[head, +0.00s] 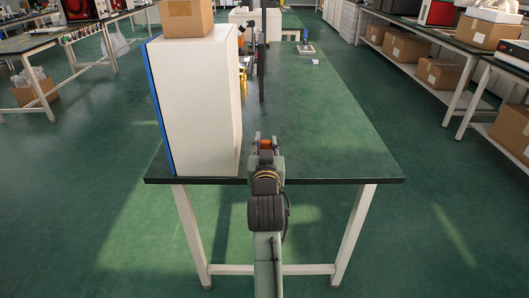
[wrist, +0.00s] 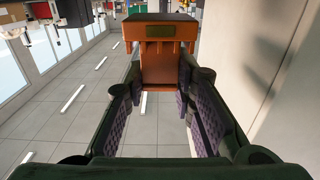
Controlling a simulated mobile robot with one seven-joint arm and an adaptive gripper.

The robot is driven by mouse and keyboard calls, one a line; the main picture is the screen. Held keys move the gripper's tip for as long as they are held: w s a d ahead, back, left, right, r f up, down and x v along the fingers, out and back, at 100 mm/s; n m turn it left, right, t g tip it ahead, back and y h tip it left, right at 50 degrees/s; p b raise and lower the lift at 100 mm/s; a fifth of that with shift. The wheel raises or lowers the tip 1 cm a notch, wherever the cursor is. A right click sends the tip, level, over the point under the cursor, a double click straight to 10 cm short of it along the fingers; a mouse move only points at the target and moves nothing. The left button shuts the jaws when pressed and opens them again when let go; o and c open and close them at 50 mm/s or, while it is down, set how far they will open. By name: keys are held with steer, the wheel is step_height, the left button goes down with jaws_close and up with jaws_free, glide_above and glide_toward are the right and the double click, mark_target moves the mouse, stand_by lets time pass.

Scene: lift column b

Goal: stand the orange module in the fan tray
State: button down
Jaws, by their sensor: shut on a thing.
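My gripper (head: 266,141) is over the near end of the dark green bench, just right of the tall white cabinet. It is shut on the orange module (head: 266,146), of which only a small orange patch shows between the fingers in the head view. In the wrist view the orange module (wrist: 168,62) sticks out beyond the padded fingers, its wide end block farthest out. The fingers hide part of its sides. I cannot make out the fan tray for sure in either view.
The white cabinet (head: 200,105) with a blue edge stands close on the left, a cardboard box (head: 187,18) on top. A thin black post (head: 263,60) rises ahead. A microscope (head: 244,36) and small items lie farther back. The bench top (head: 335,130) on the right is clear.

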steer(key=shift+w+a, duration=0.15)
steer(key=shift+w, duration=0.1)
steer(key=shift+f, duration=1.8)
steer(key=shift+f, duration=0.2)
steer(key=c, duration=1.3)
jaws_free()
steer(key=shift+c, duration=0.2)
